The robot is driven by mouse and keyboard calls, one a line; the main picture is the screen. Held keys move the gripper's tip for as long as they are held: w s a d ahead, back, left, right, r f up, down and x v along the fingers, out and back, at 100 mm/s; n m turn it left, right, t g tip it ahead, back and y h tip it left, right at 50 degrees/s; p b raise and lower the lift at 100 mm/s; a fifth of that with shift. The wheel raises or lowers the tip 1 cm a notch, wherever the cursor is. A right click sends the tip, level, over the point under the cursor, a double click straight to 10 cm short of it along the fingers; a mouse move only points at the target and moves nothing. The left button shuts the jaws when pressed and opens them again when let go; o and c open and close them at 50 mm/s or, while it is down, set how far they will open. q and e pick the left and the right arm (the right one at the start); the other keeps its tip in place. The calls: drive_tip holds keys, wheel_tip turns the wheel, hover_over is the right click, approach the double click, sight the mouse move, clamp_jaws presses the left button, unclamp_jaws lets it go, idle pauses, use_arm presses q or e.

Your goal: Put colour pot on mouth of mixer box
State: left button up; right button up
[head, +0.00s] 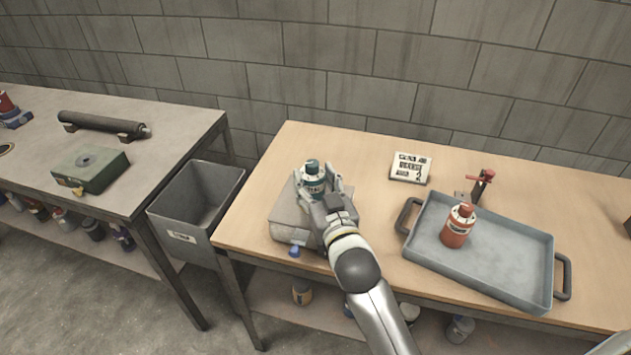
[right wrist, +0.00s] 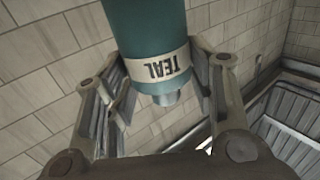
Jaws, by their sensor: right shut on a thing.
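The teal colour pot (head: 313,170) has a pale band reading TEAL. My right gripper (head: 318,190) is shut on it, over a grey box (head: 290,222) with a blue knob on the wooden bench. The right wrist view shows the pot (right wrist: 150,35) between the fingers, its lettering upside down in the picture and its narrow neck toward the bottom. The gripper and pot hide much of the box's top, including any mouth. I cannot tell whether the pot touches the box. My left gripper is not in view.
A grey tray (head: 500,262) holding an orange-red pot (head: 458,228) is on the right. A grey bin (head: 197,205) separates the bench from the left table, which bears a green box (head: 92,172).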

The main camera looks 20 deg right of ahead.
drive_tip(key=shift+f, duration=0.2)
drive_tip(key=o, duration=1.1)
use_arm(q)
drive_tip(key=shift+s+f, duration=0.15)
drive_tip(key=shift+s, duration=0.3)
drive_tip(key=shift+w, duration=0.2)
use_arm(e)
drive_tip(key=shift+r, duration=0.2)
use_arm(q)
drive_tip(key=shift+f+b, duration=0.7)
drive_tip(key=shift+b, duration=0.1)
use_arm(e)
drive_tip(key=s, duration=1.2)
drive_tip(key=shift+f, duration=0.1)
